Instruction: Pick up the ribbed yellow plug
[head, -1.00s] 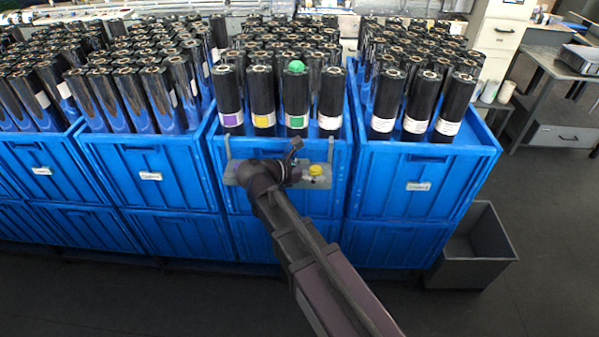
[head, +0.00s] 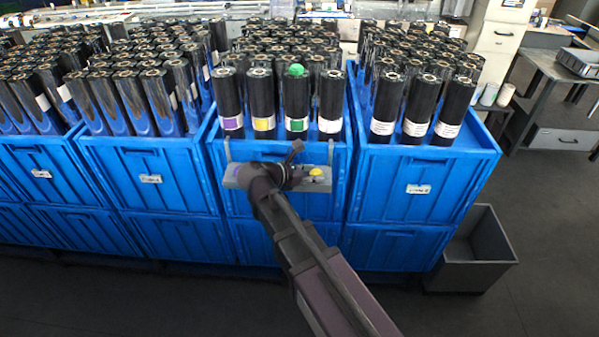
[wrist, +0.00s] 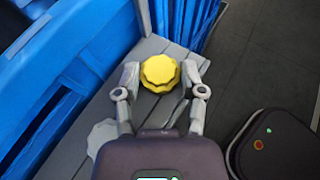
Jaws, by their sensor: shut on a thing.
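The ribbed yellow plug (wrist: 159,73) sits between my gripper's fingers in the wrist view, with a scalloped edge and a raised round top. My gripper (wrist: 164,78) is shut on it, one finger at each side. In the head view the yellow plug (head: 317,173) shows at the right part of a grey shelf (head: 324,185) hung on the front of a blue crate. My wrist and arm hide much of that shelf and the fingers there. Whether the plug touches the shelf is hard to tell.
Blue crates (head: 430,188) packed with dark rolls stand in a row. A green plug (head: 296,69) tops one roll. A pale scalloped shape (wrist: 103,134) lies on the shelf beside my gripper. A grey bin (head: 475,262) stands on the floor at right.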

